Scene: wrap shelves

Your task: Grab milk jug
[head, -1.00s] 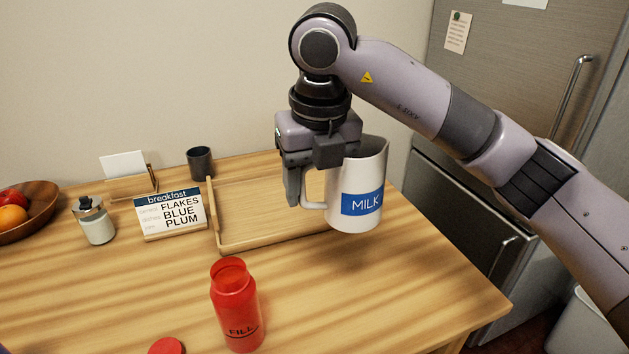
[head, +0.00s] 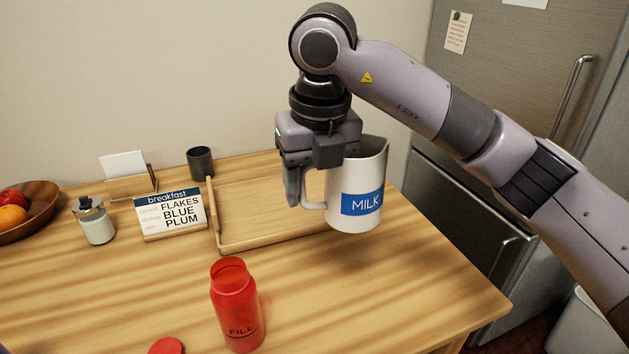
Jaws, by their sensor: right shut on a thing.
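The milk jug (head: 354,190) is white with a blue MILK label and a handle on its left side. It is upright in the head view, in front of the right part of the wooden tray. My right gripper (head: 305,190) comes down from above and is shut on the jug at its handle. The gripper body hides part of the rim and handle. I cannot tell for sure whether the jug's base touches anything. My left gripper is not in view.
A wooden tray (head: 232,247) lies behind the jug. An open red bottle (head: 236,305) stands in front, with a red lid (head: 166,346) beside it. A breakfast card (head: 170,212), a glass jar (head: 95,222), a dark cup (head: 200,162) and a fruit bowl (head: 40,222) are left. The table's front right is clear.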

